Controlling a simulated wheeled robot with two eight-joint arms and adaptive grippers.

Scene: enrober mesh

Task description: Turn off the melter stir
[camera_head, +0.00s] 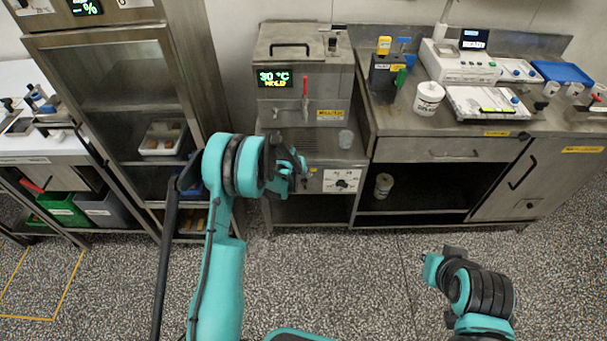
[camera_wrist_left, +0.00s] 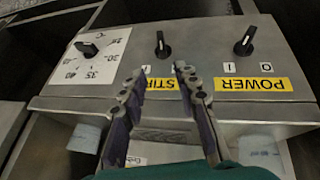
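The melter (camera_head: 305,75) is a steel cabinet with a green display reading 30 °C HOLD. Its control panel (camera_wrist_left: 205,30) fills the left wrist view upside down. The black stir knob (camera_wrist_left: 162,46) stands nearly vertical in the picture, beyond a yellow STIR label (camera_wrist_left: 160,84) partly hidden by my fingers. My left gripper (camera_wrist_left: 158,72) is open and empty, its fingertips in front of the panel below this knob in the picture, apparently not touching it. In the head view my left gripper (camera_head: 297,167) is at the melter's front and hides part of the panel. My right gripper's fingers cannot be made out.
The power knob (camera_wrist_left: 244,42) is close to the right of the stir knob in the wrist view, tilted, and the temperature dial (camera_wrist_left: 90,48) is to the left. The floor is clear.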

